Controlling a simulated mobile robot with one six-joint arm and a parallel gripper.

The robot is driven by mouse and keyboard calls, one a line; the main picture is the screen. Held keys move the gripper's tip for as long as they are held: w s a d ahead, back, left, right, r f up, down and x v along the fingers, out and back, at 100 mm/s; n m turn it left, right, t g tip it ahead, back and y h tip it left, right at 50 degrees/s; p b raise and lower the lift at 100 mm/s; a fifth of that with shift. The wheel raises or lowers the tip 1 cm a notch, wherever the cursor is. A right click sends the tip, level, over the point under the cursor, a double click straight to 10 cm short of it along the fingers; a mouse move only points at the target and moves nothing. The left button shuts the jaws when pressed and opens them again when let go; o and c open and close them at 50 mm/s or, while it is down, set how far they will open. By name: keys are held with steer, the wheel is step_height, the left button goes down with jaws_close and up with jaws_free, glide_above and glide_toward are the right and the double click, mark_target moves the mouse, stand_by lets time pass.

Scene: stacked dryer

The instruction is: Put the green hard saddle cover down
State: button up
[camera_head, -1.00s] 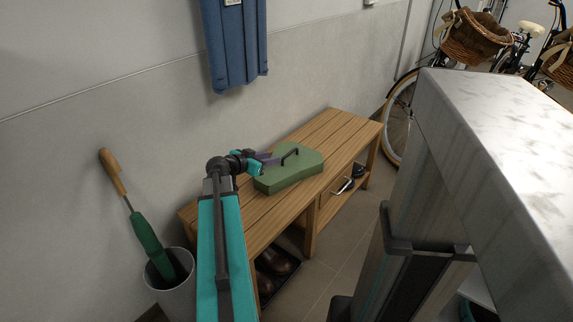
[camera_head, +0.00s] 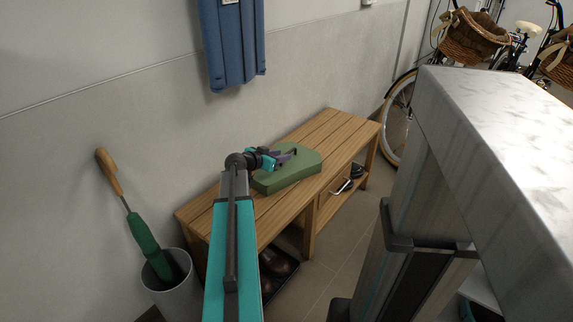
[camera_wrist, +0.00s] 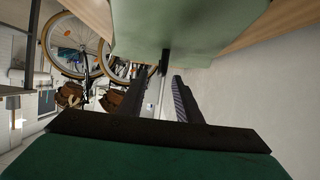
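The green hard saddle cover (camera_head: 287,175) lies flat on the wooden bench (camera_head: 330,127). It has a dark handle (camera_head: 293,152) on top. In the wrist view the cover (camera_wrist: 185,25) fills the upper middle, with its handle (camera_wrist: 165,62) standing out toward my fingers. My gripper (camera_head: 287,155) is at the handle, just above the cover. In the wrist view my gripper's (camera_wrist: 160,76) two fingers are apart, with the handle showing in line with the gap between them. I cannot tell whether either finger touches it.
A blue padded panel (camera_head: 232,40) hangs on the wall above the bench. A bin (camera_head: 180,295) with a green-sleeved tool (camera_head: 148,240) stands at left. Shoes sit on a tray under the bench. A pale worktop (camera_head: 490,110) stands at right, with bicycles behind. The bench's far end is clear.

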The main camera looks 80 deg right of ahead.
mark_target(304, 162)
stand_by(0.3)
steer(key=shift+b+x, duration=0.5)
steer(key=shift+x, duration=2.05)
steer(key=shift+w+f, duration=0.1)
jaws_close()
